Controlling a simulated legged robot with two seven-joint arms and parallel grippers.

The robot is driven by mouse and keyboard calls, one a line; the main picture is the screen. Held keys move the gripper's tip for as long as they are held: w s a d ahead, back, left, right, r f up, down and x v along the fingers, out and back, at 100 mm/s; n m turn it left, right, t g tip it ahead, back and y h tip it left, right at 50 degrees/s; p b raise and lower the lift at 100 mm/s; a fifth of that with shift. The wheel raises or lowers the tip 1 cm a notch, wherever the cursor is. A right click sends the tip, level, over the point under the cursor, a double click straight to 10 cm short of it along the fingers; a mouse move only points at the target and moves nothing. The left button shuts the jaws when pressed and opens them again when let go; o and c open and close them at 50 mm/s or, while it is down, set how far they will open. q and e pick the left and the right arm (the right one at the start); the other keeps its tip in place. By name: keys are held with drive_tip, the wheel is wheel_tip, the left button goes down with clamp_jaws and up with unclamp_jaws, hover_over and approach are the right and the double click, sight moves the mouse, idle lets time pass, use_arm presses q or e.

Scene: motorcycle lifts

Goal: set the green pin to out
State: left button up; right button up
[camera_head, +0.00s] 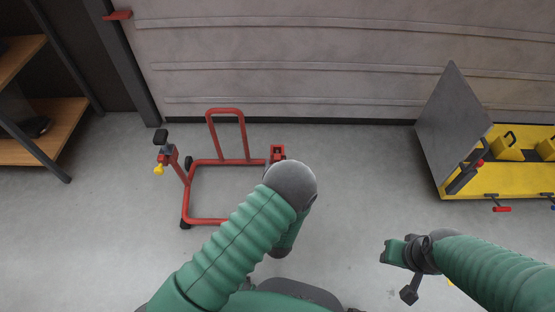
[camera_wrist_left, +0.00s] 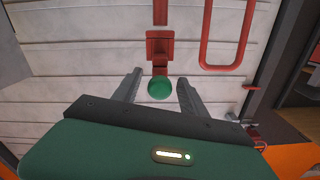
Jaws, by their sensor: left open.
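The green pin shows as a round green knob (camera_wrist_left: 160,88) in the left wrist view, below a red bracket (camera_wrist_left: 160,46). My left gripper (camera_wrist_left: 159,82) is open, with one grey finger on each side of the knob in that view. I cannot tell how deep the knob sits between the fingers or whether they touch it. In the head view the red bracket (camera_head: 277,152) stands just beyond my left arm; the green pin and left fingertips are hidden there. My right gripper (camera_head: 396,253) is at the lower right, away from the stand; its jaw state is unclear.
The red wheeled stand (camera_head: 206,221) is on the grey floor, with a yellow knob (camera_head: 159,170) on its left post. A yellow lift (camera_head: 463,188) with a grey panel (camera_head: 452,125) stands at right. Wooden shelves (camera_head: 55,125) are at left. The floor between stand and lift is clear.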

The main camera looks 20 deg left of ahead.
use_arm(q)
drive_tip(key=shift+d+r, duration=0.1)
drive_tip(key=shift+d, duration=0.05)
clamp_jaws()
idle(1.3)
